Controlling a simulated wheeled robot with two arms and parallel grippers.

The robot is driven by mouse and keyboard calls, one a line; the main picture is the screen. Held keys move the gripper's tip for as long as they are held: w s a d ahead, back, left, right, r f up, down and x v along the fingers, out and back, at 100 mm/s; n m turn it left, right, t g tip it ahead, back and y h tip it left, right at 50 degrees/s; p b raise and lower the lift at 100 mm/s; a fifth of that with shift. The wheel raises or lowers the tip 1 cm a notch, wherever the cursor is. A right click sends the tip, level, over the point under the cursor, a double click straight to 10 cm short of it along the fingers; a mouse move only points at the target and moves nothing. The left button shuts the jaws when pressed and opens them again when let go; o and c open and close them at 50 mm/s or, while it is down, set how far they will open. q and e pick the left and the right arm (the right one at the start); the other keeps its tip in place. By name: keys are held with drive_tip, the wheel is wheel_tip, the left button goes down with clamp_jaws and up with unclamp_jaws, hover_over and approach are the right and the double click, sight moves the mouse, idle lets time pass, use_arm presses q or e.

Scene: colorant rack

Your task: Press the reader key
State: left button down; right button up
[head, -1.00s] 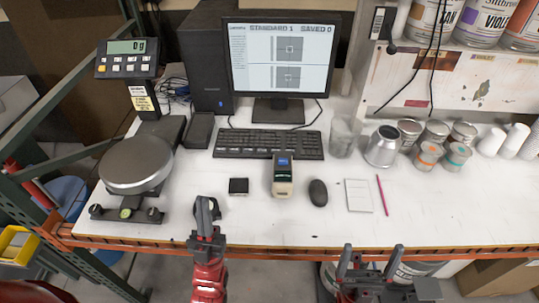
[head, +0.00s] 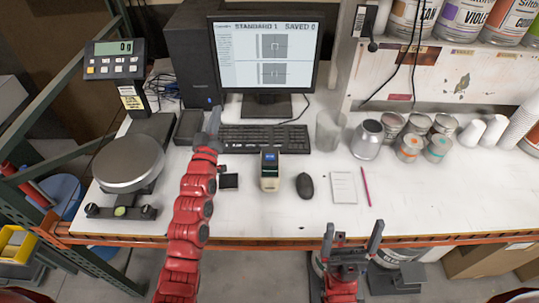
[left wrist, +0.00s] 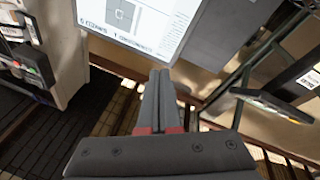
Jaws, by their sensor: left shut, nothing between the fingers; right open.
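The reader (head: 270,170) is a small beige handheld device with a lit blue screen. It stands on the white bench in front of the keyboard, in the head view. My left gripper (head: 213,118) is shut and empty, raised over the bench to the left of the reader, near the keyboard's left end. In the left wrist view its closed fingers (left wrist: 160,95) point toward the monitor and the room behind; the reader is not in that view. My right gripper (head: 353,240) is open and empty at the bench's front edge, right of the reader.
A black square pad (head: 228,181) lies left of the reader and a black mouse (head: 305,186) to its right. The keyboard (head: 262,138) and monitor (head: 264,55) stand behind. A scale (head: 128,163) is at left; cans and a glass beaker (head: 330,131) are at right.

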use_arm(q)
drive_tip(key=w+d+g+h, duration=0.2)
drive_tip(key=w+d+g, duration=0.1)
drive_tip(key=d, duration=0.2)
drive_tip(key=m+g+h, duration=0.2)
drive_tip(key=m+g, duration=0.3)
drive_tip(key=g, duration=0.7)
hover_over(268, 159)
drive_tip(key=shift+f, duration=0.35)
drive_tip(key=shift+f+b, duration=1.9)
drive_tip(key=shift+f, duration=2.5)
drive_tip(key=shift+f, duration=0.1)
drive_tip(key=shift+f, duration=0.3)
